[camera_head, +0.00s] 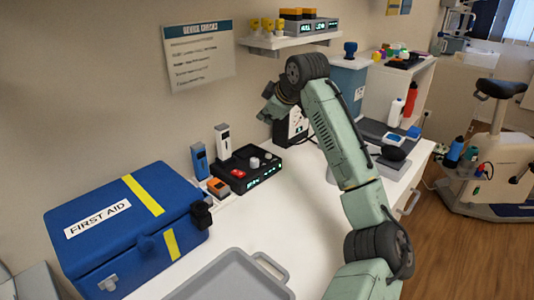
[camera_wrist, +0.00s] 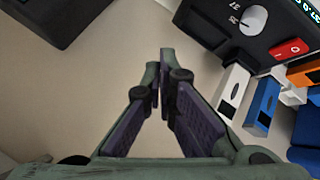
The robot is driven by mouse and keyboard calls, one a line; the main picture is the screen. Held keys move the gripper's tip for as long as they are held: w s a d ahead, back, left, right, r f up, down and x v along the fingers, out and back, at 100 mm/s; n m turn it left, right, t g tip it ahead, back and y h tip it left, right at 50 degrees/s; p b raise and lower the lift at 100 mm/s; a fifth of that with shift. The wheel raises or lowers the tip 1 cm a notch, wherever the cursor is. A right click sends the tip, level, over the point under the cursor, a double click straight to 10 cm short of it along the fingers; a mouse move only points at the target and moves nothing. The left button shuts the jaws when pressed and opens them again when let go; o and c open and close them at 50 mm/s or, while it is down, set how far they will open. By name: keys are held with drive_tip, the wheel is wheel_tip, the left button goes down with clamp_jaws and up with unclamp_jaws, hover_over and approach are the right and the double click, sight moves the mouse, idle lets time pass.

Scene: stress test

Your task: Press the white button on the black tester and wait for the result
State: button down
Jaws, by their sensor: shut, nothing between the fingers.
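A black device (camera_head: 248,172) with a red switch, pale round knobs and a green display lies on the white counter. In the wrist view its corner (camera_wrist: 215,25) shows a white round knob (camera_wrist: 253,19) beside numbers and a red switch (camera_wrist: 290,48). A black box with a white face (camera_head: 297,122) stands behind my arm, partly hidden. I cannot tell which of the two is the tester, and no white button is clearly seen. My gripper (camera_wrist: 160,72) is shut and empty, apart from the device in the wrist view. In the head view my gripper (camera_head: 268,104) is above the counter's back, near the wall.
White (camera_head: 222,140) and blue (camera_head: 199,160) handheld devices stand left of the black device, with an orange one (camera_head: 218,187). A blue first aid case (camera_head: 125,235) and a grey tray (camera_head: 225,280) are at front left. A shelf (camera_head: 285,41) hangs above. The counter's middle is clear.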

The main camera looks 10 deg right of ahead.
drive_tip(key=shift+f, duration=0.1)
drive_tip(key=b, duration=0.6)
hover_over(266, 156)
wheel_tip(266, 156, down, 6)
drive_tip(key=shift+s+d+f, duration=0.1)
drive_tip(key=shift+f, duration=0.15)
drive_tip(key=shift+f+b, duration=0.3)
drive_tip(key=shift+f, duration=0.8)
drive_tip(key=shift+f, duration=0.1)
drive_tip(key=shift+f, duration=0.3)
drive_tip(key=shift+f+b, duration=0.3)
drive_tip(key=shift+f, duration=0.5)
idle(1.1)
drive_tip(key=shift+r, duration=0.1)
drive_tip(key=shift+a+r+p, duration=0.2)
drive_tip(key=shift+r+p, duration=0.5)
drive_tip(key=shift+p, duration=0.1)
drive_tip(key=shift+a+r, duration=0.15)
